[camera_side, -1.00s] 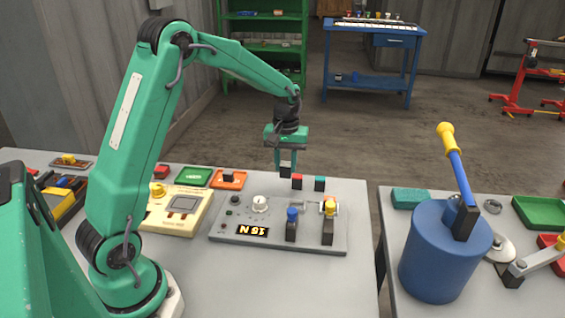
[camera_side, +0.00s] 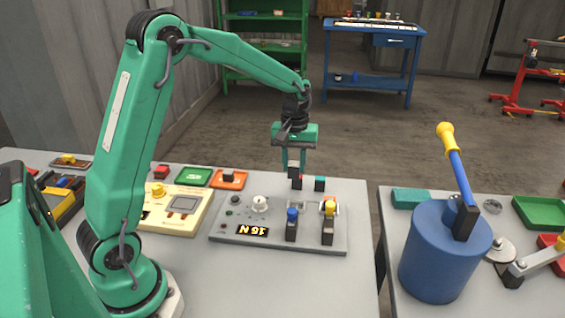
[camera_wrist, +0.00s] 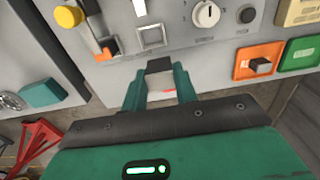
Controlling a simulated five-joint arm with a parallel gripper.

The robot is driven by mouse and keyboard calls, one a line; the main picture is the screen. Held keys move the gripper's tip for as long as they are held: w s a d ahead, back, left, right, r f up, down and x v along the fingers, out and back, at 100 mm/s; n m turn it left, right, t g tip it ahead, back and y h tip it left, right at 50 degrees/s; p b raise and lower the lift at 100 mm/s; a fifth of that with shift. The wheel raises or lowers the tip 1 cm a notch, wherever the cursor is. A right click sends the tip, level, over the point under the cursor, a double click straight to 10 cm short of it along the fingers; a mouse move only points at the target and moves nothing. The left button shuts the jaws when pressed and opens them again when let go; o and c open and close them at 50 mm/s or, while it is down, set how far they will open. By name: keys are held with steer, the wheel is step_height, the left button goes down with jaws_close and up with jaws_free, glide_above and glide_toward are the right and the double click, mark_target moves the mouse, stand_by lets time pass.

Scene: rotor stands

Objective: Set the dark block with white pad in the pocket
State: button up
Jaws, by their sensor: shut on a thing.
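My gripper (camera_side: 295,163) is shut on the dark block (camera_side: 294,171) and holds it at the back edge of the grey control panel. In the wrist view the block (camera_wrist: 159,65) sits between the two green fingers; its end is dark, with a pale face and a little red below it. In the side view the block overlaps a small red piece (camera_side: 297,179), and I cannot tell whether they touch.
The panel (camera_side: 270,237) carries a white dial (camera_side: 259,204), a blue-knobbed lever (camera_side: 292,214) and a yellow-knobbed lever (camera_side: 330,207). A teal-topped piece (camera_side: 320,184) stands close on the right. An orange tray (camera_side: 240,183) lies left. A blue drum (camera_side: 437,262) stands on the right table.

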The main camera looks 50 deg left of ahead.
steer(key=shift+f, duration=0.1)
steer(key=shift+s+d+f, duration=0.2)
steer(key=shift+d+f, duration=0.4)
steer(key=shift+f, duration=0.35)
steer(key=shift+s+d+f, duration=0.15)
steer(key=shift+d+f, duration=0.4)
steer(key=shift+f, duration=0.35)
steer(key=shift+f, duration=2.45)
stand_by(3.1)
steer(key=o, duration=1)
